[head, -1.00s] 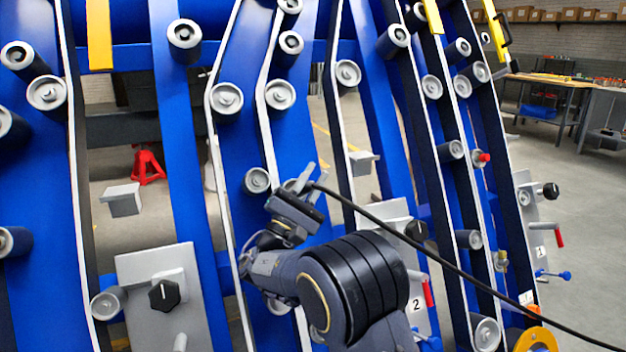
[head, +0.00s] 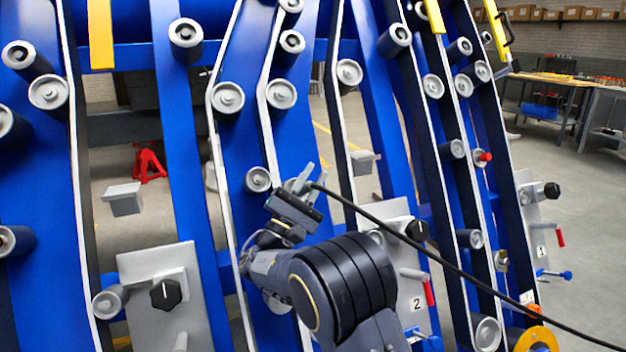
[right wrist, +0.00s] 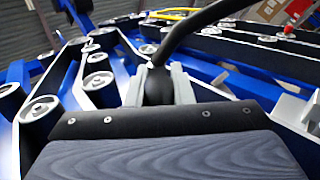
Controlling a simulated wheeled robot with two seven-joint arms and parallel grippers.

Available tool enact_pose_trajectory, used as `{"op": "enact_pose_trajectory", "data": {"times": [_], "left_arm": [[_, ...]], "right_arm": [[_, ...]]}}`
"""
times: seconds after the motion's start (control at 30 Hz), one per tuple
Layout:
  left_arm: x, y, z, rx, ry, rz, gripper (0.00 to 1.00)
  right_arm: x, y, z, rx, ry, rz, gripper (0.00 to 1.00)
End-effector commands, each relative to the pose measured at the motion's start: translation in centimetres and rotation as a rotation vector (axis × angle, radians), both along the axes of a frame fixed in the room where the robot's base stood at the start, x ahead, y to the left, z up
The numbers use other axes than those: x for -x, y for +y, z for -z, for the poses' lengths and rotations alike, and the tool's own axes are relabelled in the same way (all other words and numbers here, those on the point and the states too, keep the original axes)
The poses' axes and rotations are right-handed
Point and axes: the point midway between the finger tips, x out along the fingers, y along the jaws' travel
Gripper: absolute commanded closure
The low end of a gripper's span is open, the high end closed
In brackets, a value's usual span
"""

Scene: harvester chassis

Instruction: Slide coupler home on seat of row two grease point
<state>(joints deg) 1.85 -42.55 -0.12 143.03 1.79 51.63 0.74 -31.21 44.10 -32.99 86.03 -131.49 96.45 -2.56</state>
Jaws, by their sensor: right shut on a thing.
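My right gripper (head: 304,183) is up against the blue row frame in the middle of the head view. In the right wrist view its two grey fingers (right wrist: 158,88) are closed on the dark coupler (right wrist: 157,86), from which a black hose rises. In the head view the hose (head: 400,234) runs from the fingers down to the lower right. The plate marked 2 (head: 416,304) is right of my forearm. The row two seat cannot be made out; my gripper and wrist hide what lies behind them. My left gripper is out of view.
Several grey rollers (head: 281,93) stick out from the blue bars around the gripper. A grey panel with a black knob (head: 166,294) is at lower left. Another black knob (head: 417,230) and a red-handled lever (head: 429,293) are right of my arm.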

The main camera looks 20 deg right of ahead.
Motion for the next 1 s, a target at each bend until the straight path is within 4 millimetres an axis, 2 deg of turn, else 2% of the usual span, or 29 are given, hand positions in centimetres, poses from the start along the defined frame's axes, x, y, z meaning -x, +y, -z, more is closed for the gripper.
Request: {"op": "enact_pose_trajectory", "data": {"times": [0.47, 0.5, 0.67, 1.0], "left_arm": [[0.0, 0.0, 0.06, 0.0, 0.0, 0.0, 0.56], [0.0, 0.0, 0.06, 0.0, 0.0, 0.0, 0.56], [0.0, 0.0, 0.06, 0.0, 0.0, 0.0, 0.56], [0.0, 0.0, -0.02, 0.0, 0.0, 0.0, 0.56]], "right_arm": [[-1.03, -0.11, 0.62, -0.001, 0.0, 0.001, 1.0], [-1.01, -0.11, 0.6, -0.001, 0.0, 0.001, 0.76], [-1.0, -0.1, 0.6, -0.001, 0.0, 0.001, 0.55], [-0.9, 0.26, 0.91, -0.001, 0.001, -0.001, 0.54]]}}
